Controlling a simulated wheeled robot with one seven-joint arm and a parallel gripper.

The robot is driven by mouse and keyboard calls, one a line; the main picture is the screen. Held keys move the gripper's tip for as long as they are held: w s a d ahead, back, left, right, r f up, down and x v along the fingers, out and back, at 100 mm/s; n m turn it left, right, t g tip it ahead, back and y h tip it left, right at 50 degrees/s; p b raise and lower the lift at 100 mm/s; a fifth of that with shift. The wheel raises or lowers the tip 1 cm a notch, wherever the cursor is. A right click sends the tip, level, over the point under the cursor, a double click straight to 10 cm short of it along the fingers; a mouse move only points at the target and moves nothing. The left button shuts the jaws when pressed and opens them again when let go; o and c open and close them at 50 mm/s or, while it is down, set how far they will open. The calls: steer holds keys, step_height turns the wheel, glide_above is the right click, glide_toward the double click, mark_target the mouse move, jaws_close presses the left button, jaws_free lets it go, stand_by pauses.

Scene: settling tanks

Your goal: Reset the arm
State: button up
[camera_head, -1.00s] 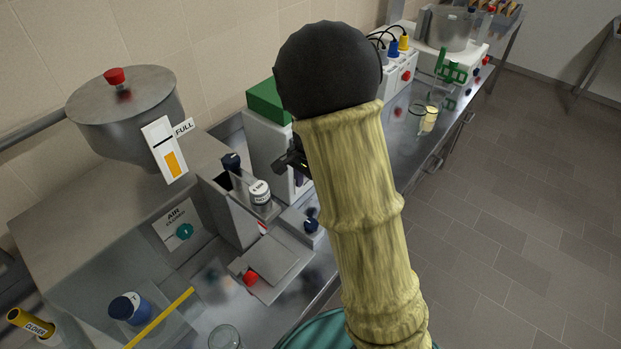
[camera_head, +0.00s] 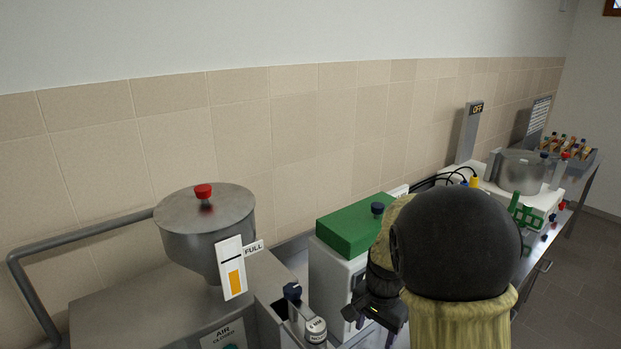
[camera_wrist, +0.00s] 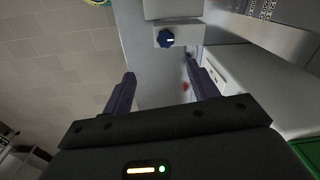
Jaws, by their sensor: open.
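My gripper (camera_head: 372,322) is in the lower middle of the head view, partly hidden by my own arm. It is just in front of the white machine with the green top (camera_head: 356,230). In the wrist view my gripper (camera_wrist: 160,88) has its two dark fingers spread apart with nothing held between them. Past the fingertips, the wrist view shows a pale housing with a blue knob (camera_wrist: 165,39).
At left stands a metal hopper (camera_head: 205,228) with a red-knobbed lid and a FULL gauge (camera_head: 231,268). A metal pot (camera_head: 521,172) stands far right. Open floor (camera_head: 585,255) lies at right.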

steer(key=s+n+t, duration=0.2)
steer(key=s+n, duration=0.6)
steer(key=s, duration=0.4)
steer(key=shift+r+n, duration=0.4)
steer(key=shift+r, duration=0.05)
